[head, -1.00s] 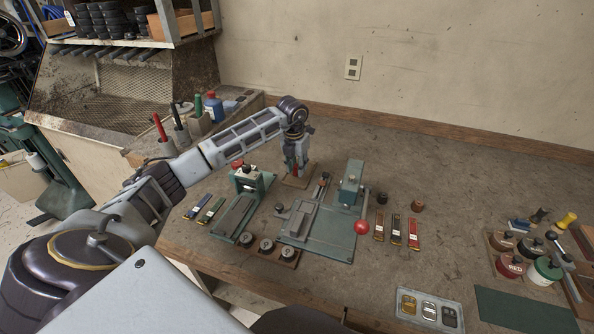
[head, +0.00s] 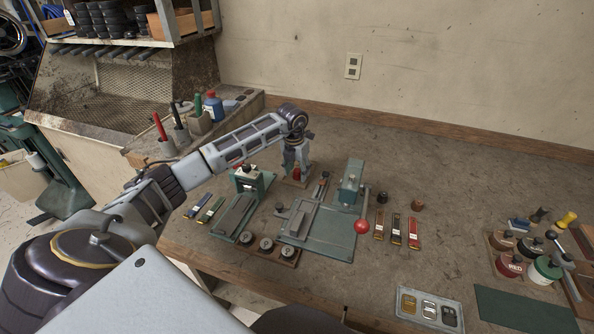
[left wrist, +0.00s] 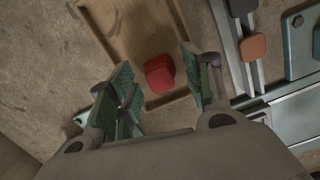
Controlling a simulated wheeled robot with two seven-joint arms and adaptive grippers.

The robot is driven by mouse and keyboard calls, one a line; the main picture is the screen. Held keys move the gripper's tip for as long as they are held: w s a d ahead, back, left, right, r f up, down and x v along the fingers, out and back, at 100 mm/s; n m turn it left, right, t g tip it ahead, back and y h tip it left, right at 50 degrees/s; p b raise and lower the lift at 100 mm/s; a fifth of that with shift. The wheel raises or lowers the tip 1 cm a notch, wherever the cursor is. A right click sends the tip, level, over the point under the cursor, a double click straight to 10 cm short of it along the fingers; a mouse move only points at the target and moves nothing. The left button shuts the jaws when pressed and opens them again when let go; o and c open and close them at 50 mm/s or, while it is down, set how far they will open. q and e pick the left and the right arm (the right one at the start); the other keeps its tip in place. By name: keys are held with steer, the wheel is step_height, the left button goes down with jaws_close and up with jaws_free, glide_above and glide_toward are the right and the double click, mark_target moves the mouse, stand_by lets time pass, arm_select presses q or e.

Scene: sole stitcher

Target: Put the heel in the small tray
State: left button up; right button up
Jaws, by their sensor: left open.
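The red heel (left wrist: 160,74) lies on the floor of the small wooden tray (left wrist: 147,28) in the left wrist view. In the head view the heel (head: 297,174) is a small red patch below my left gripper (head: 297,160), and the tray (head: 291,184) shows around it, partly covered. My left gripper (left wrist: 156,66) is open above the tray. Its green-padded fingers stand on either side of the heel with gaps, and nothing is between them in its grasp. My right gripper is not in view.
A green press fixture (head: 330,235) stands right of the tray, with a red-knobbed lever (head: 362,226). A smaller green fixture (head: 245,185) stands to the left. A metal tray (head: 430,310) is near the front. The back right of the bench is clear.

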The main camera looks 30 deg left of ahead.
mark_target(295, 177)
arm_select(q)
steer(key=shift+r, duration=0.2)
step_height(295, 177, up, 12)
steer(key=s, duration=0.1)
steer(key=shift+s, duration=0.2)
stand_by(0.5)
stand_by(0.7)
